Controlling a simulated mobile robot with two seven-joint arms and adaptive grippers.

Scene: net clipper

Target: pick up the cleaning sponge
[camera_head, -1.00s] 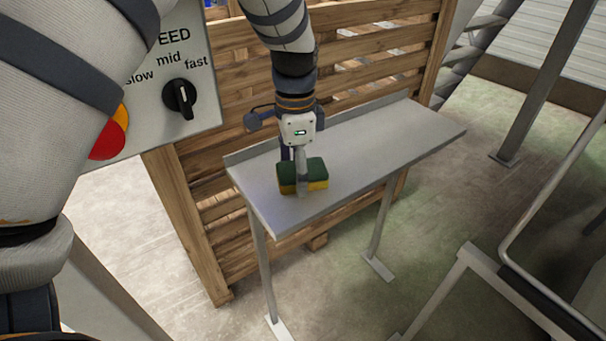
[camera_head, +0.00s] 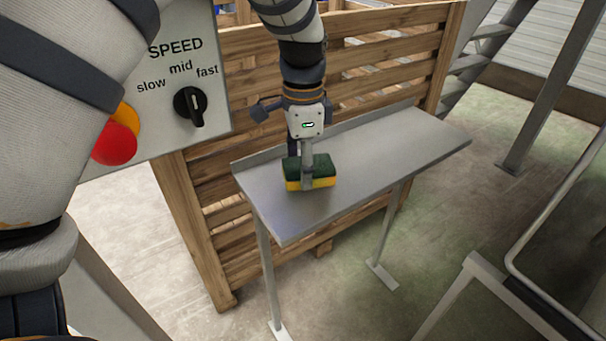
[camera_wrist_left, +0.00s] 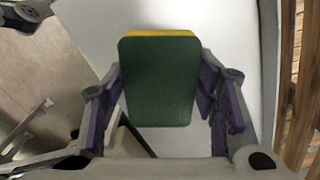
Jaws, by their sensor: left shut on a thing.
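The cleaning sponge (camera_head: 322,168) is a block with a dark green side and a yellow side. In the head view it is over the left part of the narrow grey metal table (camera_head: 385,152), green side up, and looks slightly raised off the top. My left gripper (camera_head: 308,178) points down and is shut on the sponge, with one finger across its near face. In the left wrist view the sponge (camera_wrist_left: 160,82) sits between the purple-padded fingers (camera_wrist_left: 162,95), its green face toward the camera. My right gripper is not in view.
A wooden slatted crate (camera_head: 385,60) stands close behind the table. A control panel (camera_head: 170,85) with a speed knob and a red button is at the left. A metal-framed structure (camera_head: 470,275) stands at the right. The table's right part is bare.

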